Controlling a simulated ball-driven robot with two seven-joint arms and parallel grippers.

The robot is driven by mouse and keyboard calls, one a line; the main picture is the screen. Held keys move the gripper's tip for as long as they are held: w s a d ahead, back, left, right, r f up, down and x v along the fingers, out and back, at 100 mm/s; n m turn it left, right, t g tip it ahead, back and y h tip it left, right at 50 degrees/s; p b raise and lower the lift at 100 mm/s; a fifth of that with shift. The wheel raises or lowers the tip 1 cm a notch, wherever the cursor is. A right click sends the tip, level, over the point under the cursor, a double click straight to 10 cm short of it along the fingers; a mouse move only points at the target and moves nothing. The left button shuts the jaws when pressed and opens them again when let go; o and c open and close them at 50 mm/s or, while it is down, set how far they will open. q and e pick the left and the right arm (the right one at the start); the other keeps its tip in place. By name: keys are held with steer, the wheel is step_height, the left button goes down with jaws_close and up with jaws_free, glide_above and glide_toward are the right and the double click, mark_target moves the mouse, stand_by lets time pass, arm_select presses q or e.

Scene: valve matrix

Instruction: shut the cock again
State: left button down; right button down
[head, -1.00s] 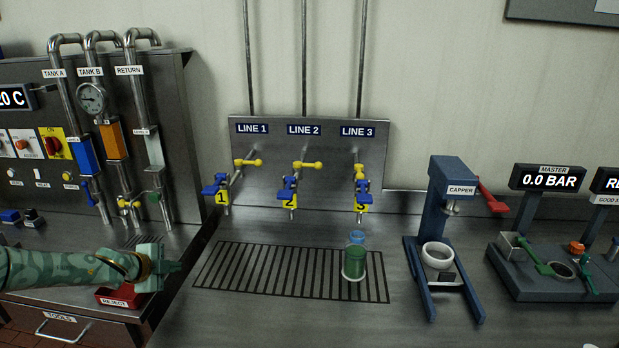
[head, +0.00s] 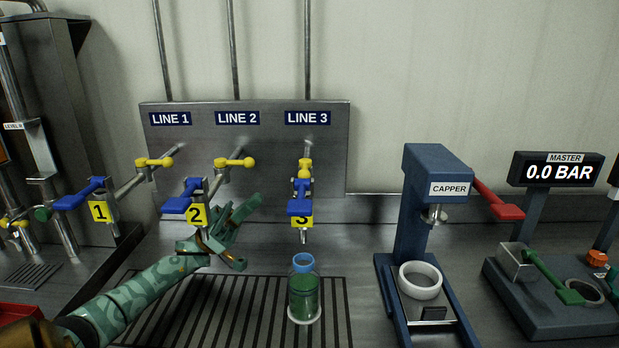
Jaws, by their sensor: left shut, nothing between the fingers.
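The line 3 tap (head: 303,190) hangs on the steel panel under the LINE 3 label. Its yellow lever (head: 305,168) lies along the pipe, towards me, while those of lines 1 and 2 stick out sideways. Its blue handle (head: 300,207) also points towards me, partly over the yellow 3 tag. A clear bottle (head: 304,290) with green liquid and a blue neck stands upright below its spout. My right gripper is out of view.
The line 1 tap (head: 98,195) and line 2 tap (head: 192,197) stand to the left, close to my left arm. A slotted drain grate (head: 190,310) lies beneath. The blue capper (head: 430,210) with a red lever stands right; bench between it and the bottle is clear.

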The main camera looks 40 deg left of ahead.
mark_target(305, 169)
arm_select(q)
steer(key=shift+s+r, duration=0.15)
steer(key=shift+s, duration=0.05)
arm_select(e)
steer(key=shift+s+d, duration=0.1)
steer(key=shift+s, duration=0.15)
arm_select(q)
steer(key=p+x, duration=0.1)
steer(key=x, duration=0.9)
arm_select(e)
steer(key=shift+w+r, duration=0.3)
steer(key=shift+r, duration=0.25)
arm_select(q)
steer(key=shift+w, duration=0.1)
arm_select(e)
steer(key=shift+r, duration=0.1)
